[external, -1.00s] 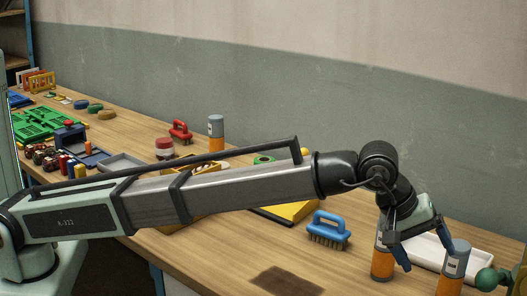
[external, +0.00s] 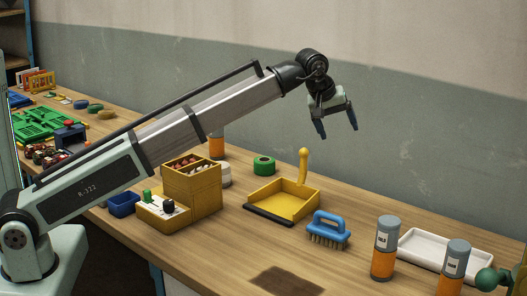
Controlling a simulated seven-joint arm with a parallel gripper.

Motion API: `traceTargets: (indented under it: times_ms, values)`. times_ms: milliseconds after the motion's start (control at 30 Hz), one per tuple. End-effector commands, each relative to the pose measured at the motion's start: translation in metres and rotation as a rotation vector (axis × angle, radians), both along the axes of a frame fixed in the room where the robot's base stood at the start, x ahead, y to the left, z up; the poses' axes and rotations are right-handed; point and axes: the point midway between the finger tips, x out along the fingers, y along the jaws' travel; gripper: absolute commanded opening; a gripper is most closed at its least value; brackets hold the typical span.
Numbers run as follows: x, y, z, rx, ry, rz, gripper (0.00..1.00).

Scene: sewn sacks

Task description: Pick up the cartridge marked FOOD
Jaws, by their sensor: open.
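Two orange cartridges with grey tops and small white labels stand upright at the right front: a left one (external: 385,250) and a right one (external: 453,270). A third orange cylinder (external: 216,147), likely similar, is mostly hidden behind my arm. The label print is too small to read, so I cannot tell which is marked FOOD. My gripper (external: 338,130) is open and empty, pointing down, high above the table. In the picture it is up and left of the two front cartridges, well apart from them.
A white tray (external: 420,244) lies behind the front cartridges, and a green knobbed object (external: 487,279) is at the right edge. A blue brush (external: 327,232), yellow dustpan (external: 270,207), green tape ring (external: 264,166) and yellow box (external: 205,200) stand further left. Bare table lies around the dark patch (external: 288,281).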

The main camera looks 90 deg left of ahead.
Motion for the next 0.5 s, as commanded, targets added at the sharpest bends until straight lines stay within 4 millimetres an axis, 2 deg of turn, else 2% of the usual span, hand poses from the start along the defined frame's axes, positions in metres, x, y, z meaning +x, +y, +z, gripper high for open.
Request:
traceTargets:
  times_ms: [33,100,267,500]
  values:
    - [-0.015,0.027,0.0,0.013,0.015,0.01,0.84]
    - [-0.034,0.06,0.001,0.032,0.036,0.012,0.84]
    - [-0.082,0.128,0.003,0.069,0.089,0.019,0.84]
    - [-0.165,0.22,0.007,0.112,0.175,0.027,0.84]
